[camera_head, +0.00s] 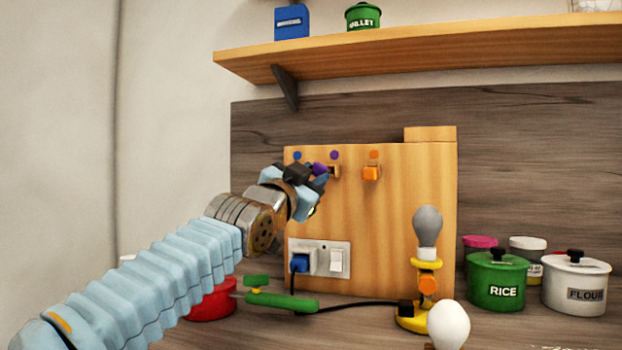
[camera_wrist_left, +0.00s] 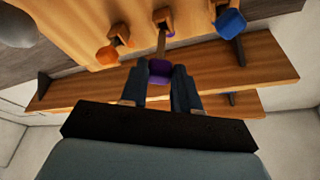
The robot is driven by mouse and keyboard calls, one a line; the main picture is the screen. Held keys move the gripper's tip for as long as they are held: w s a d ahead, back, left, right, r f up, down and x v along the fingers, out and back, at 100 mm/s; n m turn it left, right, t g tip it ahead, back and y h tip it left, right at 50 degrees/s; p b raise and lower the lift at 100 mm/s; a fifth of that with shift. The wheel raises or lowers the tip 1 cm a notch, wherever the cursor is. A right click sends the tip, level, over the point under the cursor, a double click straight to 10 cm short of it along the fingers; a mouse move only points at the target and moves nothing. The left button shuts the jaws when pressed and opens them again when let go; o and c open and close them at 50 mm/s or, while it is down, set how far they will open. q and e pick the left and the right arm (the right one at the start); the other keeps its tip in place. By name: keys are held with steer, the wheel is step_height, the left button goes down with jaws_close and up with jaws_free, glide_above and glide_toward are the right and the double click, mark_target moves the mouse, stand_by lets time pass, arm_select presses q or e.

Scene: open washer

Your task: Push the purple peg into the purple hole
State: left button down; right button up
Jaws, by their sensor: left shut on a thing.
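A wooden board (camera_head: 390,230) stands upright against the back wall. The purple peg (camera_head: 319,168) has a purple head, and a wooden shaft also shows in the left wrist view (camera_wrist_left: 159,68). My left gripper (camera_head: 312,174) is shut on its head in front of the board. The shaft points at the middle wooden hole (camera_head: 334,171), under a purple dot (camera_head: 334,155). Its tip is at or very near the hole mouth; I cannot tell whether it is inside. The right gripper is not in view.
An orange peg (camera_head: 371,173) sits at the right hole. A blue peg (camera_wrist_left: 231,23) is at the hole on the other side, hidden by my gripper in the head view. A socket panel (camera_head: 320,258) and a lamp (camera_head: 427,235) are lower down. A shelf (camera_head: 420,55) hangs above.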

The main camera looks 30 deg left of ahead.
arm_select(q)
steer(key=shift+w+a+p, duration=0.2)
steer(key=shift+w+p, duration=0.15)
steer(key=shift+w, duration=0.3)
steer(key=shift+w+a+p, duration=0.15)
steer(key=shift+w+p, duration=0.2)
steer(key=shift+w, duration=0.3)
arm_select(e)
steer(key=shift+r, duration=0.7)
arm_select(q)
steer(key=shift+w+a+p, duration=0.15)
steer(key=shift+w+p, duration=0.9)
steer(key=shift+p, duration=0.25)
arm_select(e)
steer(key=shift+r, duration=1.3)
arm_select(q)
steer(key=c, duration=0.8)
jaws_free()
steer(key=shift+o, duration=0.2)
steer(key=b+v, duration=0.5)
steer(key=b, duration=0.3)
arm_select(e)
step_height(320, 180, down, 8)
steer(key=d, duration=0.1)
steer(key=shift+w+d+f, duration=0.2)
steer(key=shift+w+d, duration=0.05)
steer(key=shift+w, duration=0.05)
